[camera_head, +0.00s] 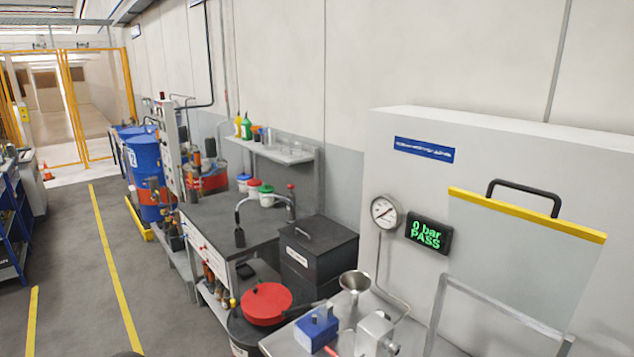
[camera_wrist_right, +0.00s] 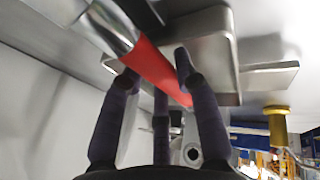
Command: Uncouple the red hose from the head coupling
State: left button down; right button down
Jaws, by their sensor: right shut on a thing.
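In the right wrist view the red hose (camera_wrist_right: 157,68) runs diagonally from upper left to lower right. Its upper end meets a shiny metal coupling (camera_wrist_right: 113,28); I cannot tell whether the two are locked together. My right gripper (camera_wrist_right: 158,75) has its dark fingers shut around the hose, just below the coupling. In the head view a small red piece, perhaps the hose, shows at the bottom edge beside a blue block (camera_head: 316,330) and a grey metal block (camera_head: 375,336). Neither gripper shows in the head view.
A gauge (camera_head: 384,212) and a display (camera_head: 429,233) reading "0 bar PASS" are on the grey cabinet. A raised clear guard (camera_head: 520,262) with a yellow edge is at the right. A funnel (camera_head: 355,283), black box (camera_head: 318,255) and red lid (camera_head: 266,303) stand close by.

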jog(key=shift+s+d, duration=0.45)
jog(key=shift+s, duration=0.1)
jog(key=shift+d, duration=0.1)
